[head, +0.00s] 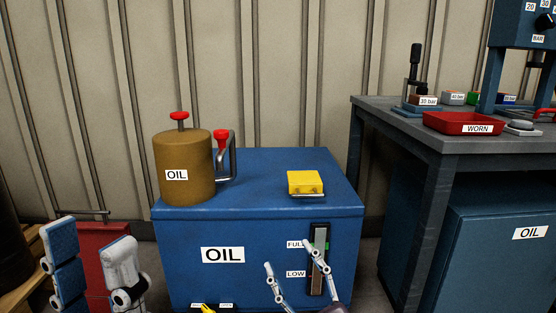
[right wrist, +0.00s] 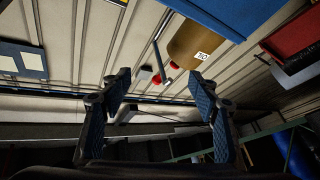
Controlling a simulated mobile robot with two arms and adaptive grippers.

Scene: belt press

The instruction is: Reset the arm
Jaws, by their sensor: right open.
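My left gripper (head: 95,262) is low at the left in the head view. Its two fingers stand apart with nothing visible between them, in front of a red object (head: 103,240). My right gripper (head: 288,255) is at the bottom middle, in front of the blue oil tank (head: 180,240). Its fingers are spread and empty, and one tip overlaps the level gauge (head: 318,240). In the right wrist view the right gripper (right wrist: 163,85) also shows open with blue pads and nothing between them. Whether it touches the tank cannot be told.
At right, a workbench (head: 375,103) holds a red WORN tray (head: 437,121) and labelled blocks. A yellow part (head: 207,309) shows low on the tank.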

